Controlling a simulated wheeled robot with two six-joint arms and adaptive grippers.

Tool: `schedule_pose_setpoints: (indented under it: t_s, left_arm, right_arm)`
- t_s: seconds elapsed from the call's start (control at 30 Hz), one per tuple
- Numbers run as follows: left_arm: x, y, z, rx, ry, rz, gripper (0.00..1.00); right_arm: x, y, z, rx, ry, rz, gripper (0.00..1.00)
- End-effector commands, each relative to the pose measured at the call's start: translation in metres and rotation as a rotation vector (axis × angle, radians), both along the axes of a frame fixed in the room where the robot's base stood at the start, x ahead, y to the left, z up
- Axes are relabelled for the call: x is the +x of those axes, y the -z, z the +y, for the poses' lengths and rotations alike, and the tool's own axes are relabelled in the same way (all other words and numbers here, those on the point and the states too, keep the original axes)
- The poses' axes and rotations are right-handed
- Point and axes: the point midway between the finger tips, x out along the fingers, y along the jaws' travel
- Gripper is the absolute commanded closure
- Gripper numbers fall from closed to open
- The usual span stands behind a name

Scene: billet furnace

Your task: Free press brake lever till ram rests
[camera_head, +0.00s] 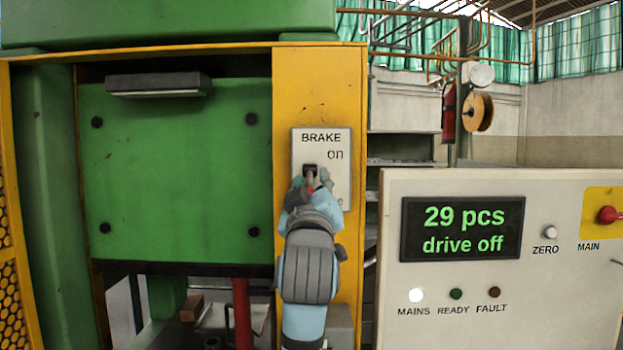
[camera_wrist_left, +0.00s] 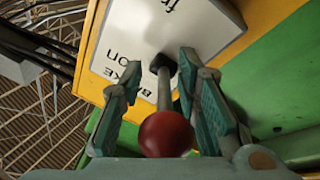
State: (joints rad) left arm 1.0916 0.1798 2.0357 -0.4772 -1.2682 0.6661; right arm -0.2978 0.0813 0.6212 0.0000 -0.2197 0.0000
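The brake plate (camera_head: 321,143), marked BRAKE and "on", is on the yellow press column. Its lever has a dark pivot (camera_head: 310,169) and a red knob (camera_wrist_left: 165,134); in the left wrist view the lever shaft (camera_wrist_left: 164,88) points out from the plate. My left gripper (camera_head: 312,184) is at the lever, hiding much of it in the head view. In the left wrist view its fingers (camera_wrist_left: 160,66) stand apart on both sides of the shaft, with gaps visible. The green ram (camera_head: 180,170) is raised, with open space under it. My right gripper is not in view.
A red post (camera_head: 241,312) stands under the ram. The control panel (camera_head: 440,330) at right has a display (camera_head: 462,229) reading "29 pcs drive off". Its MAINS lamp (camera_head: 416,295) is lit white; READY and FAULT look dark.

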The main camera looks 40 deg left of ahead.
Motion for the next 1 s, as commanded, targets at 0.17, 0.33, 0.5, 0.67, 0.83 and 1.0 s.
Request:
schedule_pose_setpoints:
  t_s: [0.17,0.33,0.5,0.67,0.83,1.0]
  left_arm:
    - [-0.003,-0.003,0.011,0.001,-0.015,0.0,0.7]
    - [-0.007,-0.002,0.017,0.001,-0.025,0.001,0.7]
    - [-0.008,-0.002,0.018,0.001,-0.028,0.001,0.96]
    - [-0.008,-0.001,0.017,0.0,-0.027,0.002,1.0]
    - [-0.007,-0.001,0.016,0.0,-0.024,0.002,1.0]
    - [-0.005,0.011,0.018,0.049,-0.026,-0.061,1.0]
  right_arm:
    - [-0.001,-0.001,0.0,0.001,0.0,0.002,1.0]
    - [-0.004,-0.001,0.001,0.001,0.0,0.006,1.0]
    - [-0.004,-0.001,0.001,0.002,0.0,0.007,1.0]
    - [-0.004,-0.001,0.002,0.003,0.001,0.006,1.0]
    - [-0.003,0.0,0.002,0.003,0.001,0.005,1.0]
    - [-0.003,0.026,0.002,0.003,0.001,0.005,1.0]
